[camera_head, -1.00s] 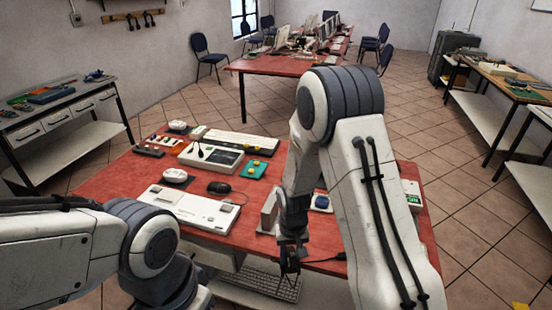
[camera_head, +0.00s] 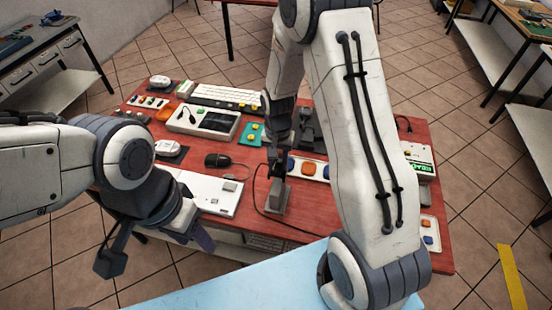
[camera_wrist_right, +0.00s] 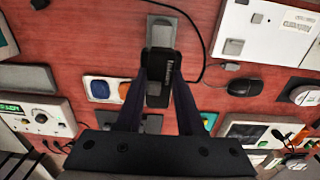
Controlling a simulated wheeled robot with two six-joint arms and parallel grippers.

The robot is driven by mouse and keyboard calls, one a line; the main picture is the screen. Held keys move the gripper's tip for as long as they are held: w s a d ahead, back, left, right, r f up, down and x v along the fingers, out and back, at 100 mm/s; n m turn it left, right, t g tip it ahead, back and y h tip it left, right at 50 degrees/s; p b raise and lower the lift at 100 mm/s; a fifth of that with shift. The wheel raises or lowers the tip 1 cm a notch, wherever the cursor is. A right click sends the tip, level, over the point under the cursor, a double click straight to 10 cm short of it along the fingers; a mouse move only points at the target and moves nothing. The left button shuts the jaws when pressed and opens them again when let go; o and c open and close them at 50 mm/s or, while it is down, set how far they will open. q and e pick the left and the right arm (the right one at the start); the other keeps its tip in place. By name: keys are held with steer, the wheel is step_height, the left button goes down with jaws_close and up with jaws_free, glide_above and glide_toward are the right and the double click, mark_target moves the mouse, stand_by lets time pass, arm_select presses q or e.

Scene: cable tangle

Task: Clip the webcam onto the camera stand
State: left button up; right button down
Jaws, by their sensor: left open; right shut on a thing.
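The black webcam (camera_wrist_right: 161,66) is between the fingertips of my right gripper (camera_wrist_right: 160,88) in the right wrist view. In the head view my right gripper (camera_head: 277,162) points down, shut on it, right above the grey camera stand (camera_head: 278,196). The stand (camera_wrist_right: 162,32) also shows just beyond the webcam in the wrist view. The two look very close or touching; I cannot tell whether the webcam is seated on it. My left gripper (camera_head: 155,246) is open and empty, in front of the table's left front edge.
A black cable (camera_head: 257,197) loops on the red table (camera_head: 245,220) beside the stand. A white console (camera_head: 213,192) and a dark mouse (camera_head: 217,160) lie left of it. A panel with blue and orange buttons (camera_head: 308,169) lies just right. Several devices crowd the back.

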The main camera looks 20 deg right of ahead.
step_height(320, 180, down, 4)
steer(key=b, duration=0.2)
steer(key=shift+r+b, duration=0.1)
steer(key=shift+b, duration=0.25)
steer(key=shift+s+f+b, duration=0.1)
steer(key=shift+f+b, duration=0.4)
steer(key=shift+f, duration=0.3)
steer(key=shift+a, duration=0.1)
steer(key=shift+s+f, duration=0.1)
steer(key=shift+f, duration=0.2)
stand_by(0.5)
steer(key=shift+c, duration=2.2)
jaws_free()
step_height(320, 180, up, 10)
steer(key=shift+r+b, duration=0.25)
steer(key=shift+b, duration=0.5)
